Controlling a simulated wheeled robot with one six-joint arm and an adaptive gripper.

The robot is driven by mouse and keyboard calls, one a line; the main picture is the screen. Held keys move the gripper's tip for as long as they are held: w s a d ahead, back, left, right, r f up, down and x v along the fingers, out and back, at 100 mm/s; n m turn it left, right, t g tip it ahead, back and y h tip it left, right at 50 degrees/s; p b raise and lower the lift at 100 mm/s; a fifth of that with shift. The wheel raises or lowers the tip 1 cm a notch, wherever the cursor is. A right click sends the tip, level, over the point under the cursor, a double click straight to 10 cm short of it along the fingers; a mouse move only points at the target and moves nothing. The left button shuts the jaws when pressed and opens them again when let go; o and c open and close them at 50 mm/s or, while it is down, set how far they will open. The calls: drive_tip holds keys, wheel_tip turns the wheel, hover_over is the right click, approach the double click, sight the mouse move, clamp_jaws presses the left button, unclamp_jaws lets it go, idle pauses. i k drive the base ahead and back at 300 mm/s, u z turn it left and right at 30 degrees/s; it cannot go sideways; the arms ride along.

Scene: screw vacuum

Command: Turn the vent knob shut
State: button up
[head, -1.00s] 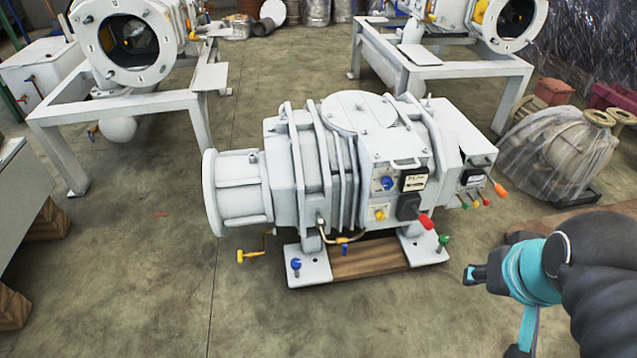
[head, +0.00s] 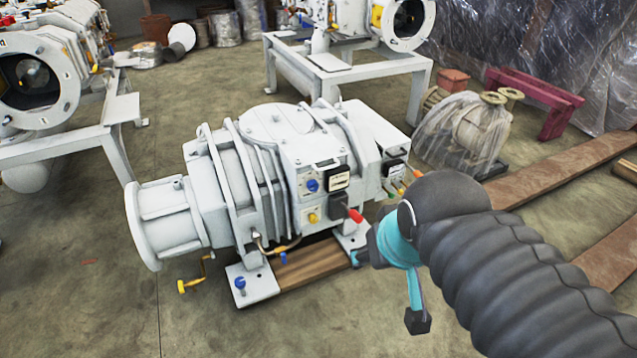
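The white screw vacuum pump (head: 268,160) stands in the middle of the view. Its side panel carries a blue knob (head: 312,185) and a yellow knob (head: 313,217). A blue knob (head: 240,283) is on its front left foot and a yellow handle (head: 190,285) hangs low at the left. I cannot tell which of these is the vent knob. My gripper (head: 357,258) is at the pump's lower right, below a red-tipped lever (head: 354,215). My arm hides part of the pump's right foot.
A wooden block (head: 312,266) lies under the pump. White frames with machines stand behind and at the left. A plastic-wrapped machine (head: 465,135) and wooden beams (head: 555,165) are at the right. The floor in front of the pump is clear.

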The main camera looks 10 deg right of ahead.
sight(313, 218)
drive_tip(key=u, duration=2.7)
drive_tip(key=i, duration=0.95)
drive_tip(key=z, duration=2.85)
